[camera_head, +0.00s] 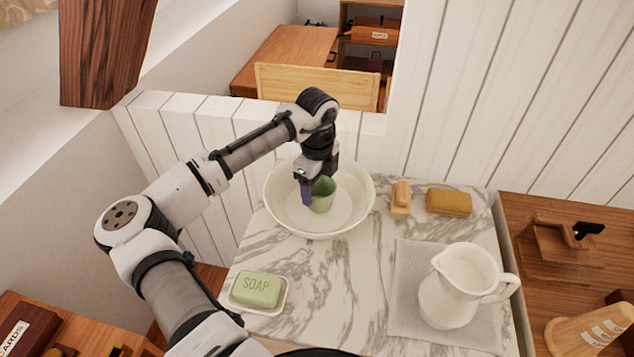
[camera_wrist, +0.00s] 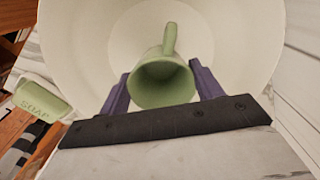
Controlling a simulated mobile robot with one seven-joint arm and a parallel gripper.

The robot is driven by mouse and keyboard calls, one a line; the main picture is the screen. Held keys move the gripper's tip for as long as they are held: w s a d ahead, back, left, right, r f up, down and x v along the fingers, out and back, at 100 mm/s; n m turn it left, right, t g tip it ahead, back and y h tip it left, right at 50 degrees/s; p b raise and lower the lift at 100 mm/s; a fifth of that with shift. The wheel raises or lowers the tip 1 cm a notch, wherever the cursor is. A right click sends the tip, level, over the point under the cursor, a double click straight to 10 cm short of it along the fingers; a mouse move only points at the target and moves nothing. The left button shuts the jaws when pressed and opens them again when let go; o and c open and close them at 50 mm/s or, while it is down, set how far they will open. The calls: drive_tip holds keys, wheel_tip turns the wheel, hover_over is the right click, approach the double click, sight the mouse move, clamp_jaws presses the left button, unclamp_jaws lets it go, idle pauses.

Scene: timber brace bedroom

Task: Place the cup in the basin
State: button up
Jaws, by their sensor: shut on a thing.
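The green cup (camera_head: 322,194) is inside the white basin (camera_head: 283,215) in the head view. In the wrist view the cup (camera_wrist: 165,80) shows its open mouth, with its handle at the top of the picture. My gripper (camera_head: 313,190) reaches down into the basin. In the wrist view its two purple fingers (camera_wrist: 162,90) stand on either side of the cup and are shut on it. The basin (camera_wrist: 85,50) surrounds the cup in the wrist view. I cannot tell whether the cup's base touches the basin floor.
The basin stands on a marble top (camera_head: 340,270). Green soap in a dish (camera_head: 257,290) is at the front left. A white pitcher (camera_head: 450,300) stands on a grey cloth (camera_head: 405,270) at the right. A brush (camera_head: 401,198) and a yellow sponge (camera_head: 449,202) lie right of the basin.

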drive_tip(key=shift+f, duration=0.2)
drive_tip(key=o, duration=1.1)
drive_tip(key=shift+r, duration=0.15)
wheel_tip(320, 180, up, 12)
drive_tip(key=b, duration=0.2)
drive_tip(key=shift+b, duration=0.3)
